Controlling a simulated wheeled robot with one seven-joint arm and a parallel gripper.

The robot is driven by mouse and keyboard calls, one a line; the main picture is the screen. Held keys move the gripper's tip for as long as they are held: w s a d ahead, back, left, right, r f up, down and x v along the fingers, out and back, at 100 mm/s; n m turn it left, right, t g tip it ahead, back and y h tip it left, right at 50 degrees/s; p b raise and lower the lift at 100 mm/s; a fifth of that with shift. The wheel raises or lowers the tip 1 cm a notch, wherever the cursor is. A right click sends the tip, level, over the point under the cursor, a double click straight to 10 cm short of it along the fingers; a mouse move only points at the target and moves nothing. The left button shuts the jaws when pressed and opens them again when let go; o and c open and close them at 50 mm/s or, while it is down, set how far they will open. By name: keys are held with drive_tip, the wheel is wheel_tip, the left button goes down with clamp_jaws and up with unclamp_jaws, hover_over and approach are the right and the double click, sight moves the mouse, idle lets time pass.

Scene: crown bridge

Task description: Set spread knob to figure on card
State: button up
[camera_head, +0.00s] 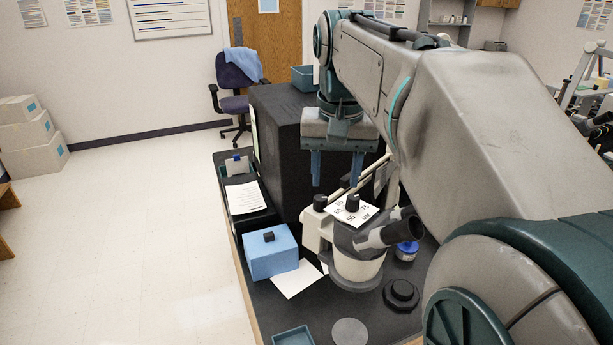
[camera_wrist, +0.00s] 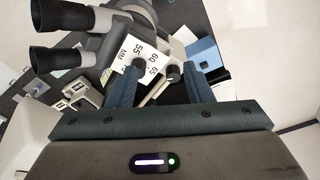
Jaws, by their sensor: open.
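The microscope-like instrument (camera_head: 357,263) carries a white scale plate (camera_head: 341,214) with numbers and "MM". A black knob (camera_head: 353,202) stands on the plate. The plate also shows in the wrist view (camera_wrist: 122,58), where figures such as 55, 60 and 65 can be read. The knob's pointer setting is too small to tell. My gripper (camera_head: 336,183) is open and empty, fingers pointing down, above and slightly left of the knob in the head view.
A second black knob (camera_head: 320,202) sits left of the plate. The eyepieces (camera_head: 391,233) jut out to the right. A blue box (camera_head: 271,253), a white sheet (camera_head: 298,279), a blue-lidded jar (camera_head: 406,250) and a dark round piece (camera_head: 401,294) surround the instrument. A large black box (camera_head: 285,150) stands behind.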

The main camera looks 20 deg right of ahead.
sight(353, 197)
drive_tip(key=w+d+r+m+g+b, duration=0.1)
drive_tip(key=w+d+r+m, duration=0.2)
drive_tip(key=d+r, duration=0.25)
wheel_tip(353, 197, down, 14)
drive_tip(key=shift+r+b, duration=0.25)
drive_tip(key=shift+b, duration=0.35)
drive_tip(key=c, duration=1)
